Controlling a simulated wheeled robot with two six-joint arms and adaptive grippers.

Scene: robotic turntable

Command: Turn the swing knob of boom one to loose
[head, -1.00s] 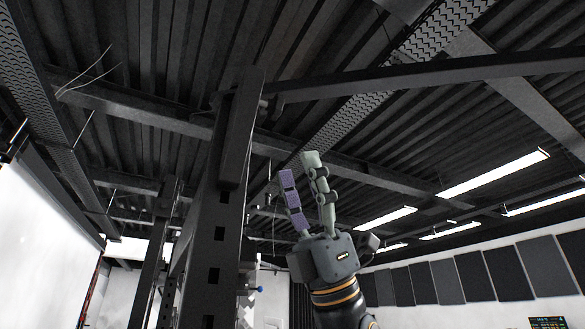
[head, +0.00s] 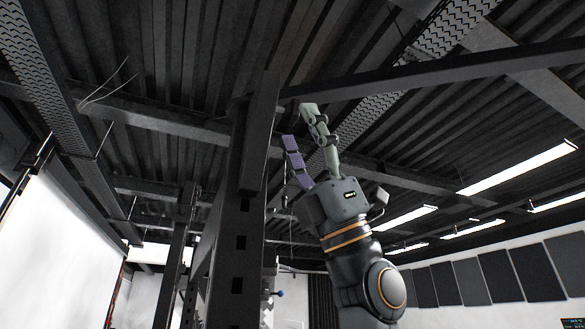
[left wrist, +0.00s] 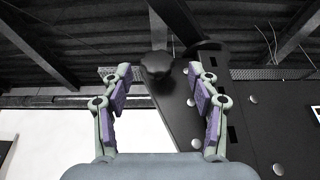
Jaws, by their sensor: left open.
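The swing knob (left wrist: 156,64) is a dark, lobed knob ahead in the left wrist view, seen between my fingertips with no clear contact. Which way the knob is set cannot be told. My left gripper (head: 299,125) is open, raised beside the post's top and just under the near end of boom one (head: 430,73), a dark horizontal beam. The gripper's two purple-padded fingers also show in the left wrist view (left wrist: 159,78), one on each side of the knob. In the head view the fingers largely hide the knob. My right gripper is not in view.
A dark upright post (head: 240,210) with square holes stands close left of my left gripper. In the left wrist view a dark plate with round bolts (left wrist: 252,99) lies close to the right finger. Ceiling beams and lamps are above.

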